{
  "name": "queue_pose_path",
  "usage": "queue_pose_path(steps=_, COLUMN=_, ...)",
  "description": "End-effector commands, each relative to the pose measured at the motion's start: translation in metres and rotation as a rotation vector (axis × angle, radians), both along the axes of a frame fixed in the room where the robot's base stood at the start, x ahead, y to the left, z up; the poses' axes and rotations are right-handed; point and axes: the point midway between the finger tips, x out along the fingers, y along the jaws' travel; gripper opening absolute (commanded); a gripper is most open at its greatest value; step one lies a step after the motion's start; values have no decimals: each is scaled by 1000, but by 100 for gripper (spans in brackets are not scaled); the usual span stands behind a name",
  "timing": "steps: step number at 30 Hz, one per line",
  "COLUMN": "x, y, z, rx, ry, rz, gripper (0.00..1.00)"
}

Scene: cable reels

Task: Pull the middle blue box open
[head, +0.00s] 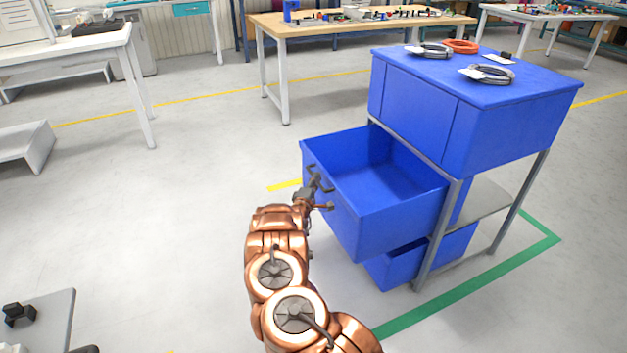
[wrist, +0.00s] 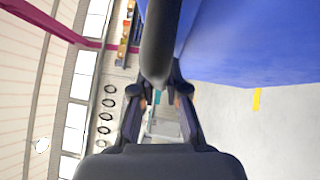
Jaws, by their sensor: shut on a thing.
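The middle blue box (head: 345,213) is a deep, open-topped drawer in a grey metal frame. It stands well out of the frame toward the left, and its inside looks empty. A dark bar handle (head: 318,181) is on its front face. My gripper (head: 315,187) is at that handle and shut on it. In the wrist view the handle (wrist: 160,50) runs as a dark bar between the fingers of my gripper (wrist: 160,90), with the blue front beside it. The fingertips are partly hidden by the bar.
An upper blue box (head: 415,110) carries grey and orange cable reels (head: 460,46) on its top. A lower blue box (head: 392,268) sits below, partly hidden. A wooden table (head: 340,27) stands behind. The floor (head: 190,190) to the left is clear.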

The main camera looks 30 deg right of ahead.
Motion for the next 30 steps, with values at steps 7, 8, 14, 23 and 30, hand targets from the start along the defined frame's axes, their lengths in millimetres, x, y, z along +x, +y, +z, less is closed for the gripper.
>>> queue_pose_path(steps=7, x=0, y=0, z=0, rx=0, ry=0, rz=0, gripper=22)
queue_pose_path(steps=8, x=0, y=1, z=0, rx=0, ry=0, rz=1, gripper=26)
queue_pose_path(steps=14, x=1, y=1, z=0, rx=0, ry=0, rz=2, gripper=39)
queue_pose_path(steps=23, x=0, y=3, z=-1, rx=0, ry=0, rz=2, gripper=39)
queue_pose_path(steps=30, x=-11, y=18, z=-5, rx=4, ry=4, rz=3, gripper=39)
